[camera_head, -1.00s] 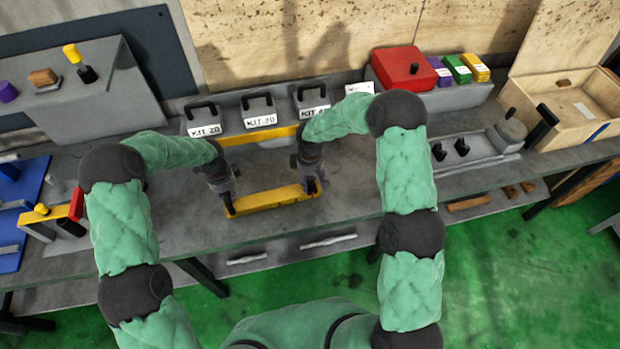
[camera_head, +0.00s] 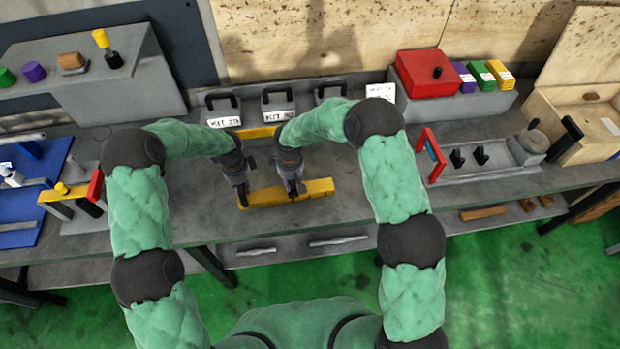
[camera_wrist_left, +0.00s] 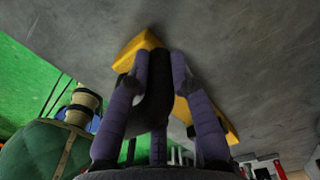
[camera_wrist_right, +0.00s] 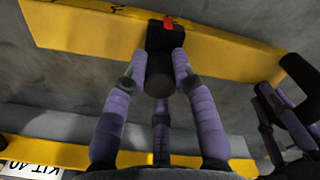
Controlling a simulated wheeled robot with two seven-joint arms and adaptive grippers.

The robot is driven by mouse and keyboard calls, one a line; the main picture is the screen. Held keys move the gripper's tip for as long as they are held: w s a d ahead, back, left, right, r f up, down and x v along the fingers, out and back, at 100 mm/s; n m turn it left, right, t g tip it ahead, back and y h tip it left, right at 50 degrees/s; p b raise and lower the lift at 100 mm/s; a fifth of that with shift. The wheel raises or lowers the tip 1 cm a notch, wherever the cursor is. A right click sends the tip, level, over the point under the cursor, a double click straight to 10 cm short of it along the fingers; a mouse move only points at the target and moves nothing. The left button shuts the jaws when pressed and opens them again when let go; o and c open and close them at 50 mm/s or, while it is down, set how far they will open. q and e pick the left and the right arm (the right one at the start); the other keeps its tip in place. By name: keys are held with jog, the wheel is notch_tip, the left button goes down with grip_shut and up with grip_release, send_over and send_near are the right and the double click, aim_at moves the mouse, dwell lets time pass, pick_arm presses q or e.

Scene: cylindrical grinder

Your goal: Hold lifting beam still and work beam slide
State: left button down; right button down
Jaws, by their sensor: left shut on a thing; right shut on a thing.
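The lifting beam (camera_head: 320,188) is a yellow bar lying crosswise near the bench's front. It also shows in the right wrist view (camera_wrist_right: 80,30). My left gripper (camera_head: 241,195) is at the beam's left end, shut on a dark grip there; in the left wrist view this dark grip (camera_wrist_left: 155,100) sits between the fingers. My right gripper (camera_head: 294,190) is right of it, shut on the round dark knob of the beam slide. In the right wrist view the slide (camera_wrist_right: 165,38) is a black block with a red mark, sitting on the beam. The fingers partly hide both grips.
A second yellow bar (camera_head: 256,132) lies behind, before several handled kit boxes (camera_head: 222,120). A red box (camera_head: 425,75) stands back right. A grey tray with black knobs (camera_head: 482,158) is at right. A red-and-yellow frame (camera_head: 75,190) is at left.

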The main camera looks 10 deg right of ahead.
pick_arm(q)
jog(key=shift+d, duration=0.15)
pick_arm(e)
jog(key=shift+a, duration=0.6)
jog(key=c, duration=1)
grip_release()
jog(key=shift+d, duration=0.1)
jog(key=shift+r, duration=0.1)
jog(key=shift+r, duration=0.25)
notch_tip(320, 180, up, 11)
jog(key=shift+r, duration=0.2)
